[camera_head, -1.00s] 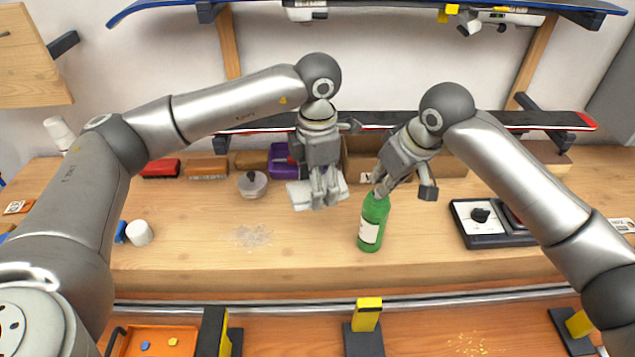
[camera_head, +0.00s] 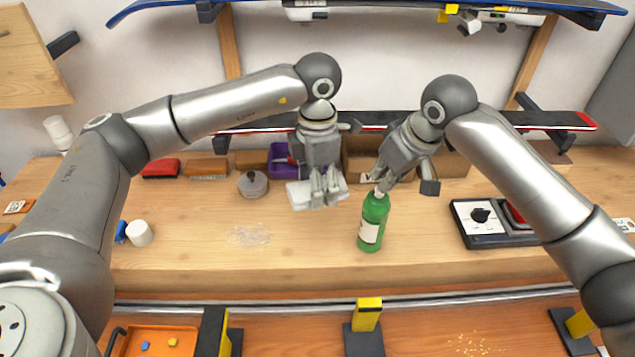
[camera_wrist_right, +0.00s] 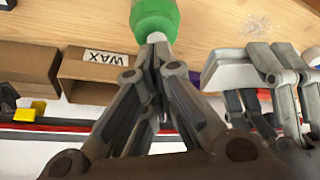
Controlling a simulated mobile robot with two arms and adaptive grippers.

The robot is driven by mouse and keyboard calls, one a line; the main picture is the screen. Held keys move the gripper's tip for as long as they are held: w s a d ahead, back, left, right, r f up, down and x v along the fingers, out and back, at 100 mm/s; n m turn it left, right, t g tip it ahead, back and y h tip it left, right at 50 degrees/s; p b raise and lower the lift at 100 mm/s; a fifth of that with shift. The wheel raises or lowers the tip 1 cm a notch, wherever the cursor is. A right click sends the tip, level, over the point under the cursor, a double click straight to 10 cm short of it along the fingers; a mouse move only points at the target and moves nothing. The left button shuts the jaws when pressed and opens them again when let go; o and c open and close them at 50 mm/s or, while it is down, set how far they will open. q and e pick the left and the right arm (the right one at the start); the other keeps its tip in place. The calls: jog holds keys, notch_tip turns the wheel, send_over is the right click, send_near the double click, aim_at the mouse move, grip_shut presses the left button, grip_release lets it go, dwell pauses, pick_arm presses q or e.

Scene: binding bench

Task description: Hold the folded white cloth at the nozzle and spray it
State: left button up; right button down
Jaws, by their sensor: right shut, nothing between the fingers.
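A green spray bottle (camera_head: 372,228) with a white label stands upright near the bench's front edge. In the right wrist view its green shoulder (camera_wrist_right: 155,14) shows at the top. My right gripper (camera_head: 380,186) is shut and empty, its fingertips right at the white nozzle top; whether they touch it I cannot tell. My left gripper (camera_head: 327,200) is shut on the folded white cloth (camera_head: 299,194), left of the nozzle and above the bench. The cloth (camera_wrist_right: 222,76) also shows in the right wrist view, partly hidden by my left fingers.
A box marked WAX (camera_wrist_right: 97,69) stands behind the bottle. A black-and-white device with a knob (camera_head: 478,224) is at the right. A lidded pot (camera_head: 252,184), a purple bin (camera_head: 281,162) and a white cylinder (camera_head: 139,233) stand left. Bench in front of the cloth is mostly clear.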

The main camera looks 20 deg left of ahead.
jog(key=shift+f, duration=0.6)
dwell(0.5)
jog(key=shift+r, duration=0.6)
jog(key=shift+r, duration=0.15)
notch_tip(320, 180, up, 7)
dwell(0.6)
jog(key=v, duration=1.1)
jog(key=shift+r, duration=0.35)
